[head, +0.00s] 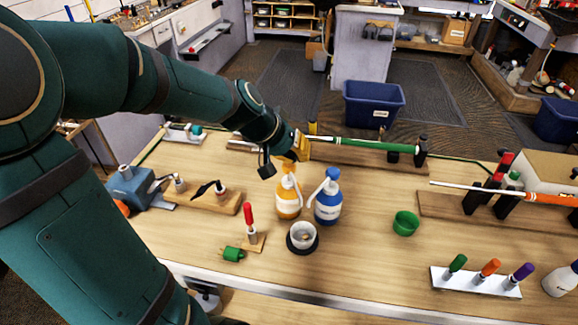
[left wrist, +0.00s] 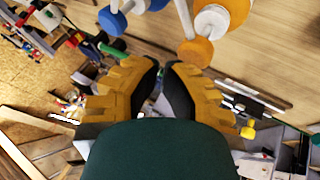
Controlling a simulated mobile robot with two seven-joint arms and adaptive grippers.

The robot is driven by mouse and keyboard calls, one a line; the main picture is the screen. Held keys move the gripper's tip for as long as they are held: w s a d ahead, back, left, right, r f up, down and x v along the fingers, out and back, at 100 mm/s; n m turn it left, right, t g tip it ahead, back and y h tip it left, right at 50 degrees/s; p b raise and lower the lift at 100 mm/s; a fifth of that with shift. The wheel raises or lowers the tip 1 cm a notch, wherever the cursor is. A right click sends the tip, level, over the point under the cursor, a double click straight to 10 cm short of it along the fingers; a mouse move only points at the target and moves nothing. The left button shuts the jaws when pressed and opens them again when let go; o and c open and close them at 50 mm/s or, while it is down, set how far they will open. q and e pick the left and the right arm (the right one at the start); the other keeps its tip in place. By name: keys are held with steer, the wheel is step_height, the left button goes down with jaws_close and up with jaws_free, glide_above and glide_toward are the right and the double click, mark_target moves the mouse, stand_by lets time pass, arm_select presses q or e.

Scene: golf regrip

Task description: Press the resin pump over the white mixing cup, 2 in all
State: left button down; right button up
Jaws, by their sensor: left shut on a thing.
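The white mixing cup (head: 303,234) stands upright on a dark round base, in front of two pump bottles. The orange pump bottle (head: 288,203) stands behind it to the left, and the blue pump bottle (head: 328,203) to the right. Which one holds resin I cannot read. My left gripper (head: 297,150) is just above the orange bottle's top; whether it touches the pump I cannot tell. In the left wrist view its fingers (left wrist: 164,68) are close together, what they hold cannot be made out, and the orange disc (left wrist: 195,52) shows beyond them. My right gripper is not in view.
A golf club with a green grip (head: 375,145) lies behind the bottles. A green cup (head: 405,223) stands to the right. A red-handled tool (head: 249,216) and a green piece (head: 233,254) are left of the mixing cup. The bench's front middle is clear.

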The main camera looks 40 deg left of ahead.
arm_select(q)
steer(key=shift+f+b, duration=0.95)
steer(key=shift+f, duration=0.1)
stand_by(1.1)
steer(key=shift+r, duration=0.15)
steer(key=shift+r+p, duration=1.1)
steer(key=shift+r, duration=0.15)
steer(key=shift+r+p, duration=2)
steer(key=shift+r, duration=0.6)
steer(key=shift+f, duration=0.1)
